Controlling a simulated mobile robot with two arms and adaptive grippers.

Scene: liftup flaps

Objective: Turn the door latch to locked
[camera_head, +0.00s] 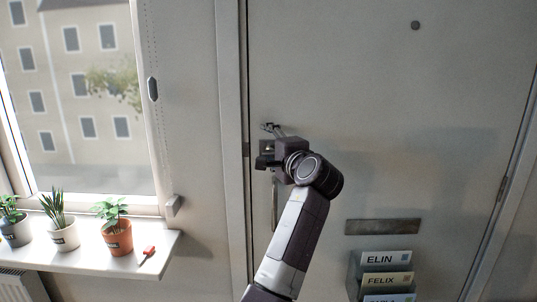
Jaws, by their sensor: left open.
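The door latch (267,147) appears as a small metal plate with a dark knob near the left edge of the pale door (370,90). My left gripper (264,144) is at the latch, with one finger above it and one below. It is open. The gripper body and wrist hide the area just right of the latch, and I cannot tell which way the latch is turned or whether the fingers touch it. My right gripper is not in view.
A vertical door handle (274,205) is below the latch, partly behind my arm. A mail slot (383,227) and a name-labelled letter rack (386,272) are at lower right. Potted plants (117,238) and a red-handled tool (149,251) sit on the windowsill (90,262).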

